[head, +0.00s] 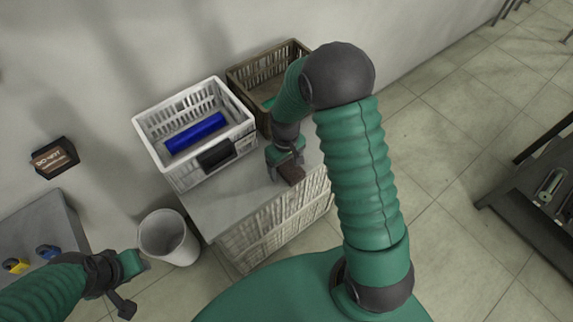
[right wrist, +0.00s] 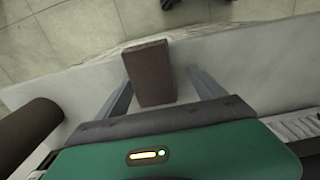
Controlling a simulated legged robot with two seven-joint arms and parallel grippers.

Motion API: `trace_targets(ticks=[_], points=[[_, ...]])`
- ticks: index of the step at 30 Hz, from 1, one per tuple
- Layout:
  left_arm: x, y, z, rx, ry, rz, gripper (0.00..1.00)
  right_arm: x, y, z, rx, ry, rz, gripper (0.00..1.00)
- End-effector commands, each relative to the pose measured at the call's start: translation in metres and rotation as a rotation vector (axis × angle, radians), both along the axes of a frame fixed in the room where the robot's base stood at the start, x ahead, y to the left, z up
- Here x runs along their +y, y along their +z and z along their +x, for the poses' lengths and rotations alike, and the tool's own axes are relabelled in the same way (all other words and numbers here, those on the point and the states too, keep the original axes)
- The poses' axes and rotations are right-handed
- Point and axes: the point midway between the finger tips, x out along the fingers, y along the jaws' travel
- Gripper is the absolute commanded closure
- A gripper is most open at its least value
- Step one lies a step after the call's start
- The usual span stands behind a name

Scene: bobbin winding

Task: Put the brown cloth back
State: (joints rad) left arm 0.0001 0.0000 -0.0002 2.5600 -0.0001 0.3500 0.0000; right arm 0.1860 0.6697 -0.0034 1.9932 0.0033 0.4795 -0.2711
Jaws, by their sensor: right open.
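The brown cloth, a small folded block (head: 291,174), lies on the pale top of the stand (head: 222,212), near its front right edge. In the right wrist view the cloth (right wrist: 149,72) lies between the two grey fingers of my right gripper (right wrist: 160,80). The fingers are apart, with a visible gap on the right side and a narrower one on the left. In the head view my right gripper (head: 285,172) points down at the cloth and partly covers it. My left gripper (head: 128,283) is at the lower left, away from the cloth; its jaw opening is unclear.
A white crate (head: 160,158) holding a blue roll (head: 195,132) stands on the stand's left. A brown crate (head: 240,82) is behind my right gripper, partly hidden by my arm. A white bin (head: 168,238) stands left of the stand. A dark rounded shape (right wrist: 25,135) shows at the wrist view's left.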

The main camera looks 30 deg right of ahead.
Motion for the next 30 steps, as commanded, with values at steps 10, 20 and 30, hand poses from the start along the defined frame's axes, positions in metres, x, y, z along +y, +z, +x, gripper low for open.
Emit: trace_targets(ticks=[10,20,30], points=[[0.000,0.010,0.000,0.000,0.000,0.000,0.64,-0.001,0.064,0.002,-0.007,-0.001,0.000,0.21],[0.000,0.015,0.000,0.000,0.000,0.000,0.64,0.002,0.120,0.000,-0.004,-0.001,-0.001,0.21],[0.000,0.015,0.000,0.000,0.000,0.000,0.64,0.072,0.132,-0.090,-0.219,-0.068,0.005,0.21]])
